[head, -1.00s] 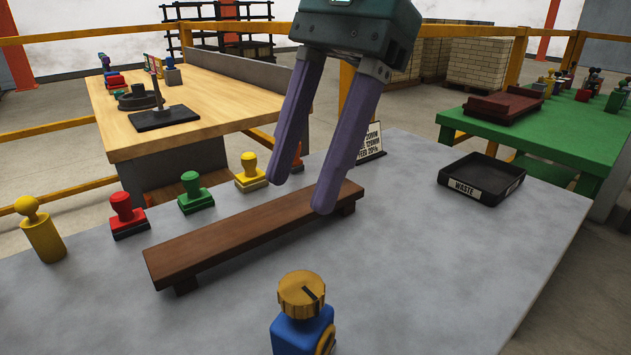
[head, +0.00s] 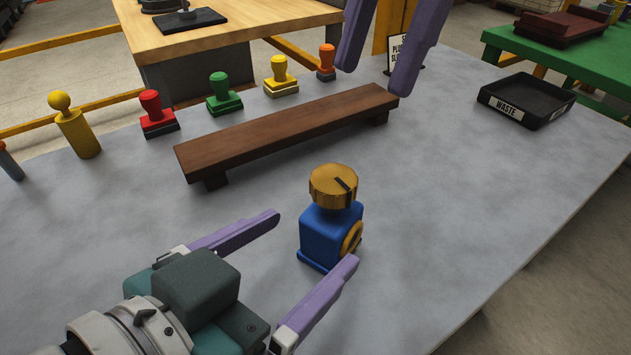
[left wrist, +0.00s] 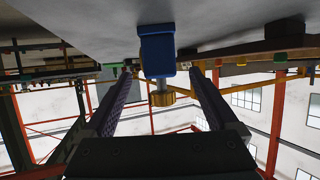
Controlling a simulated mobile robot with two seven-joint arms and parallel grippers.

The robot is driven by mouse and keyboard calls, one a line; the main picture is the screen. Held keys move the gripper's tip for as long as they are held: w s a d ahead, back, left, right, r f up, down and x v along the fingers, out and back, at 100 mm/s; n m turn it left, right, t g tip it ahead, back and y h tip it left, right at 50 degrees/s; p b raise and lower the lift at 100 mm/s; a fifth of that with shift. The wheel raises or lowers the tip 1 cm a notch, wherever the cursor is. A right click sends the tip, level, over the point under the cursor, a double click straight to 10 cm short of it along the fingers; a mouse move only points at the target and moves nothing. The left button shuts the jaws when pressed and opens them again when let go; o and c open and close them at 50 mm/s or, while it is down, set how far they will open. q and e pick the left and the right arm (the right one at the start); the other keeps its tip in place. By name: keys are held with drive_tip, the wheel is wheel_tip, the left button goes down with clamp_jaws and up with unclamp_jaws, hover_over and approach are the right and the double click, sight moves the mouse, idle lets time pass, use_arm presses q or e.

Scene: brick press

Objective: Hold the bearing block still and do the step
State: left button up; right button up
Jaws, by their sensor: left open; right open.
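The bearing block is a blue block (head: 328,236) with a gold knob (head: 334,186) on top and a gold ring on its side. It stands upright on the grey table. My left gripper (head: 312,240) is open, its purple fingers pointing at the block from the lower left. The near fingertip is close to the block's lower side; I cannot tell if it touches. In the left wrist view the blue block (left wrist: 157,52) shows beyond and between the two fingers, upside down. My right gripper (head: 372,80) is open and empty above the far end of the brown wooden rail, fingers pointing down.
A brown raised rail (head: 290,131) lies behind the block. Red (head: 157,115), green (head: 223,95), yellow (head: 280,77) and orange (head: 326,63) stamps stand behind it. A yellow peg (head: 78,130) is at left. A black waste tray (head: 527,100) is at right. The table's right front is clear.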

sight(345, 212)
use_arm(q)
drive_tip(key=x, duration=0.9)
drive_tip(key=shift+w+d, duration=0.15)
drive_tip(key=shift+w, duration=0.05)
clamp_jaws()
idle(0.5)
idle(0.8)
